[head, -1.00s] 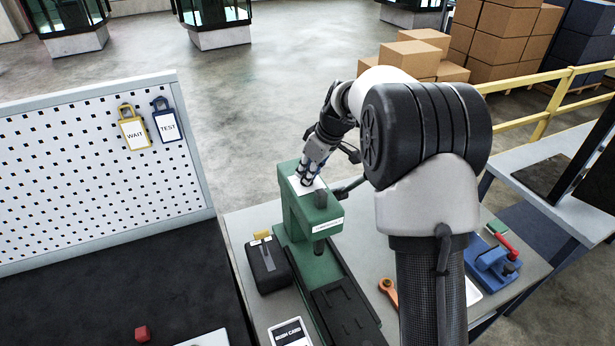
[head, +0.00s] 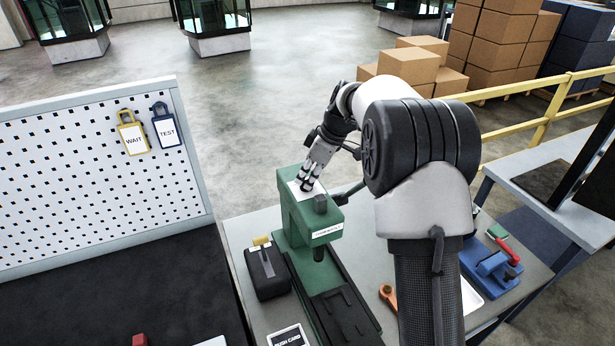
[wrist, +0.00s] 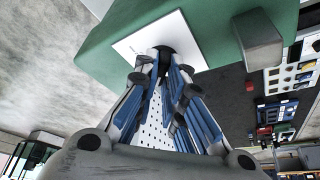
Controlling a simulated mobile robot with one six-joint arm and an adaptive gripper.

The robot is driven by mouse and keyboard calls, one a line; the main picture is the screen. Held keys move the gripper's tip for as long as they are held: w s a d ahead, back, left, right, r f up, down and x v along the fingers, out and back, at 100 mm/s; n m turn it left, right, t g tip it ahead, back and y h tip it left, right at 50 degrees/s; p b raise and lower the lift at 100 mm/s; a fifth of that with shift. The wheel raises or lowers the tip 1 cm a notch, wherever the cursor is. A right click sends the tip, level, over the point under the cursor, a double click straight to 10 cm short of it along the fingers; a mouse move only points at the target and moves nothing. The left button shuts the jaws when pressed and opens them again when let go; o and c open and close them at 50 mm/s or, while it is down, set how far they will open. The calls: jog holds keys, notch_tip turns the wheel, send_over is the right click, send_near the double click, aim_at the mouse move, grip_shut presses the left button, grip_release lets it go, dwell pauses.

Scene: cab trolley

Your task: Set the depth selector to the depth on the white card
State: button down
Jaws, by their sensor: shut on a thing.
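The green machine (head: 322,222) stands on the grey table with a white plate (head: 293,188) on its top. In the wrist view a small black knob (wrist: 165,52) sits on this white plate (wrist: 130,45); I take it to be the depth selector. My gripper (head: 307,183) reaches down onto the plate from behind. In the wrist view its fingertips (wrist: 155,66) are closed on the knob and partly hide it. I cannot read any marks on the plate. A white card (head: 288,337) with a dark heading lies at the bottom edge of the head view, mostly cut off, its depth unreadable.
A black box with a yellow top (head: 266,270) is left of the machine. An orange-handled tool (head: 388,294) and a blue vise-like fixture (head: 490,268) are to the right. A pegboard (head: 100,185) stands at left.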

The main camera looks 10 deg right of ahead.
jog(key=c, duration=1.7)
grip_release()
jog(key=v, duration=1.2)
jog(key=shift+w, duration=0.1)
jog(key=shift+r, duration=0.1)
